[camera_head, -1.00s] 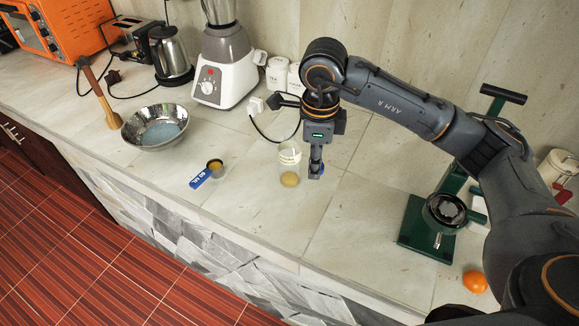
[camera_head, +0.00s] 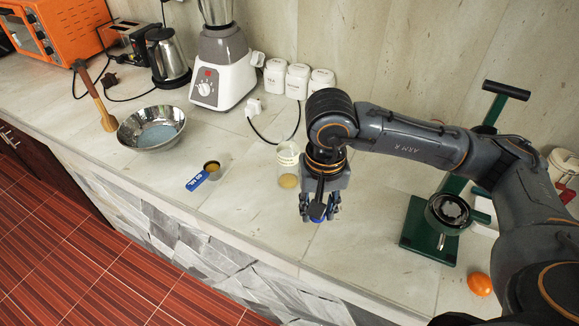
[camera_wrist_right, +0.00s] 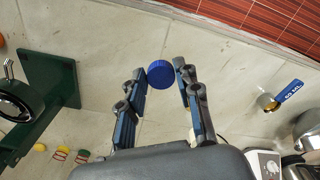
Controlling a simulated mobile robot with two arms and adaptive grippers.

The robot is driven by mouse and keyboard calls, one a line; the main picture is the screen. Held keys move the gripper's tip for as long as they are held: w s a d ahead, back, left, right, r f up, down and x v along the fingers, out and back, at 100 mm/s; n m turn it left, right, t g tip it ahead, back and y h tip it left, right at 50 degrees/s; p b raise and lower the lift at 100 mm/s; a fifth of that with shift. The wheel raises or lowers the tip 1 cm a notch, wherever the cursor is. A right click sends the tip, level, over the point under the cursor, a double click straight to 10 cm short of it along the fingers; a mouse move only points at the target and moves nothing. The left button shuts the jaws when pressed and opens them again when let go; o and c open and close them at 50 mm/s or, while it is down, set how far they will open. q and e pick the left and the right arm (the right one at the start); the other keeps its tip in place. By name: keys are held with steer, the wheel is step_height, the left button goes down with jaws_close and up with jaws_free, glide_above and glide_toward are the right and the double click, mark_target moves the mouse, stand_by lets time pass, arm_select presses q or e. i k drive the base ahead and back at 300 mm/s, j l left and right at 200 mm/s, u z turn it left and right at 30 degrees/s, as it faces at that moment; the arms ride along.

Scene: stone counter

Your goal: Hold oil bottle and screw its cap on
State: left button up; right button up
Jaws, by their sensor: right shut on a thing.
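The oil bottle (camera_head: 287,158) is a clear container with a pale green-white band near its top and yellow oil at the bottom. It stands upright on the counter, just left of my right gripper (camera_head: 318,212). The round blue cap (camera_wrist_right: 160,74) is between the fingertips of my right gripper (camera_wrist_right: 163,76) in the wrist view, off the bottle. The gripper is shut on it, above the counter in front and to the right of the bottle. In the head view, the fingers mostly hide the cap. My left gripper is not in view.
A measuring cup with a blue handle (camera_head: 197,181) lies left of the bottle. A metal bowl (camera_head: 152,141) and blender (camera_head: 222,75) are farther left. A green press (camera_head: 418,235) and an orange (camera_head: 479,284) are at right. The counter's front edge is close.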

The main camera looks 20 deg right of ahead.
mark_target(288, 151)
steer(key=i+j+z, duration=0.15)
steer(key=z, duration=0.35)
steer(key=i+j+z, duration=0.3)
steer(key=z, duration=0.2)
